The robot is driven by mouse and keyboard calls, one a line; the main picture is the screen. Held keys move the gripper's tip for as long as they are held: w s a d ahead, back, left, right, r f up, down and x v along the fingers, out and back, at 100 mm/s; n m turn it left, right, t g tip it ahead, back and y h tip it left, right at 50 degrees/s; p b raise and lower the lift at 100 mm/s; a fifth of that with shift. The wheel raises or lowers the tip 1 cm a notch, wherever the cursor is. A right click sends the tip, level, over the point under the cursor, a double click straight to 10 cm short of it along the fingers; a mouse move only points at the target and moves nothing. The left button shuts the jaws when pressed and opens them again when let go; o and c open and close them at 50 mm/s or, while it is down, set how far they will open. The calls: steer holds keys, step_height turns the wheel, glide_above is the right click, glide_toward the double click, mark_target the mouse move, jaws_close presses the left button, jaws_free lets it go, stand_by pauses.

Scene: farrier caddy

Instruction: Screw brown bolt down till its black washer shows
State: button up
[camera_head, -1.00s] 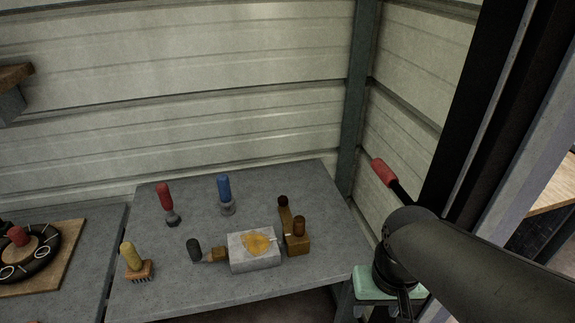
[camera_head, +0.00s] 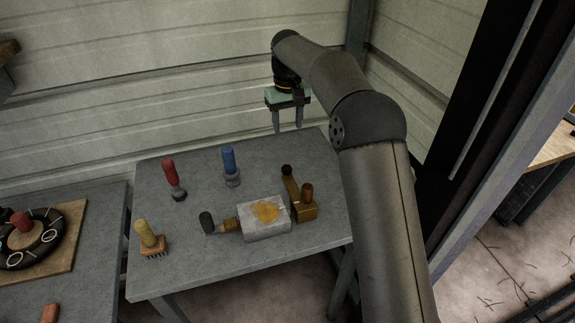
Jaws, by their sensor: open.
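A brown wooden block (camera_head: 305,213) stands at the right of the grey table. An upright brown cylinder (camera_head: 307,191), which looks like the brown bolt, stands on it. A darker brown knob (camera_head: 287,170) tops a slanted piece just behind. No black washer can be made out at this size. My gripper (camera_head: 288,127) is open and empty, fingers pointing down. It hangs above the table's back edge, behind the block and apart from it.
A grey box with an orange patch (camera_head: 265,212) sits left of the block, beside a dark-ended tool (camera_head: 208,222).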

mark_target(288, 169)
step_height(288, 169, down, 17)
steer(key=shift+f+p, duration=0.2)
steer(key=shift+p, duration=0.9)
